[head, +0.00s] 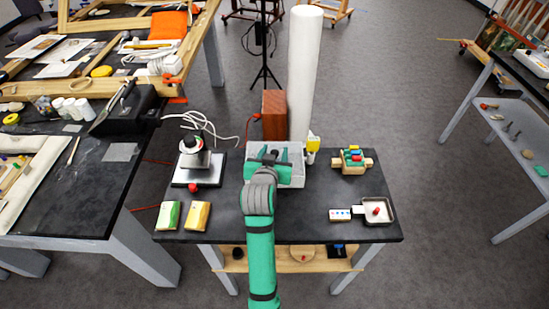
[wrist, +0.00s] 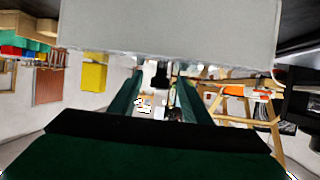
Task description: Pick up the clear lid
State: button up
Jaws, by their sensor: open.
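My green gripper (head: 268,157) is open over the near part of a grey bin (head: 292,165) on the dark table. In the wrist view my gripper (wrist: 159,82) shows two fingers apart, with nothing clearly held between them. A large pale grey wall (wrist: 170,28), probably the bin, fills the top of that view close to the fingertips. I cannot make out a clear lid for certain; a thin shiny edge along the wall may be part of it. My gripper and arm hide part of the bin.
A white roll (head: 305,70) and a brown box (head: 274,115) stand behind the bin. A yellow object (head: 313,143) is at its right. A black-and-white device (head: 199,163) stands left. Two small packs (head: 197,216) lie at front left, and a small tray (head: 376,211) at front right.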

grip_shut()
